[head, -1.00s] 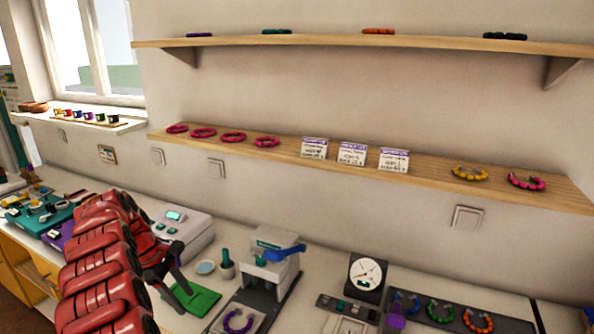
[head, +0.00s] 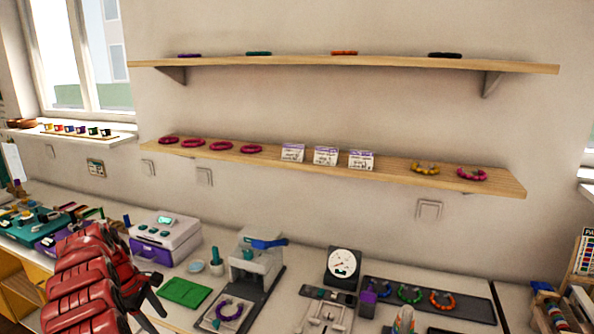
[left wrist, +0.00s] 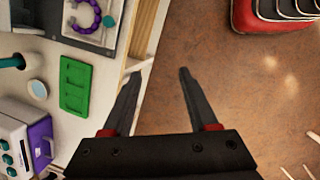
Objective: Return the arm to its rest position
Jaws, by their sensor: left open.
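My left arm is the red segmented arm at the lower left of the head view, with its dark left gripper (head: 160,310) low in front of the counter edge. In the left wrist view the left gripper (left wrist: 158,75) is open, its two black fingers apart and nothing between them. Past the fingertips show the counter edge and the brown floor (left wrist: 230,90). My right gripper does not show.
The counter holds a green board (head: 185,292), a white and purple machine (head: 165,237), a press (head: 255,265), a dial gauge (head: 342,267) and a dark bead tray (head: 470,307). Two wooden shelves (head: 300,62) carry bead rings and cards. Open floor lies before the counter.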

